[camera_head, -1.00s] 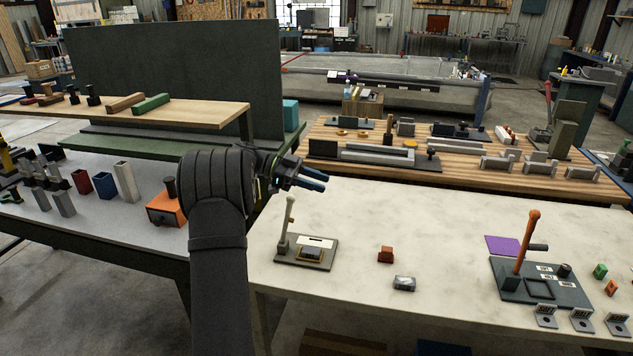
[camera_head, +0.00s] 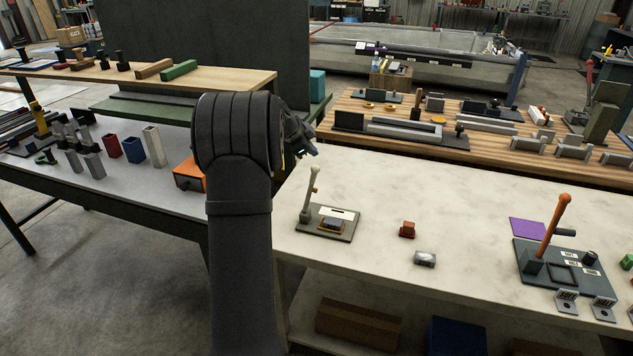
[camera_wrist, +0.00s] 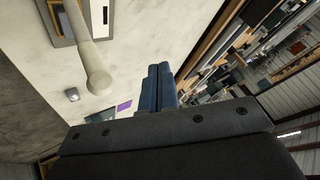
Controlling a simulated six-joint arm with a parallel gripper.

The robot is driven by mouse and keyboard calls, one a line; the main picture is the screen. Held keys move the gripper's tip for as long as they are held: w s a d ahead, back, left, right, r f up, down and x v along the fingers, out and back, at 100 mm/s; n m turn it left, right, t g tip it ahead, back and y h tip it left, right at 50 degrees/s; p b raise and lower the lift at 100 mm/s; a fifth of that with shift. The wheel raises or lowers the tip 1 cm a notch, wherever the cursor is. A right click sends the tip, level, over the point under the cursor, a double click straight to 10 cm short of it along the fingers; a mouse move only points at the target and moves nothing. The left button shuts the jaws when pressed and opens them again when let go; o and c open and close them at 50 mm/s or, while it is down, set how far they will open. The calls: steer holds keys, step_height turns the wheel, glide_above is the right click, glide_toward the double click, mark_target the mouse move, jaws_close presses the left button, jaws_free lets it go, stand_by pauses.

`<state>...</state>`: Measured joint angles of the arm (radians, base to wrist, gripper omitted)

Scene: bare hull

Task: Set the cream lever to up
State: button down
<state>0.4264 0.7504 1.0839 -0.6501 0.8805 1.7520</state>
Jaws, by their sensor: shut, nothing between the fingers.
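The cream lever (camera_head: 311,192) stands nearly upright, leaning slightly right, at the left of a dark base plate (camera_head: 343,235) on the pale table.
A wooden bench (camera_head: 400,135) with metal fixtures stands behind.

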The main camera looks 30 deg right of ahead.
steer(key=w+a+f+m+t+y, duration=0.1)
steer(key=w+a+f+t+y, duration=0.1)
steer(key=w+a+f+t, duration=0.3)
steer(key=a+f+m+t+y, duration=0.1)
steer(key=a+f+t, duration=0.15)
steer(key=a, duration=0.55)
steer(key=s+d+r+m+g+h, duration=0.15)
steer(key=s+m+h, duration=0.35)
steer(key=s, duration=0.5)
steer(key=s+d+f+m+g+h, duration=0.1)
steer(key=s+d+m+h, duration=0.2)
steer(key=s+m+h, duration=0.5)
steer(key=n+y, duration=0.2)
steer(key=n, duration=0.1)
glide_above(312, 192)
steer(key=s, duration=0.3)
steer(key=shift+w+r, duration=0.1)
steer(key=shift+r, duration=0.25)
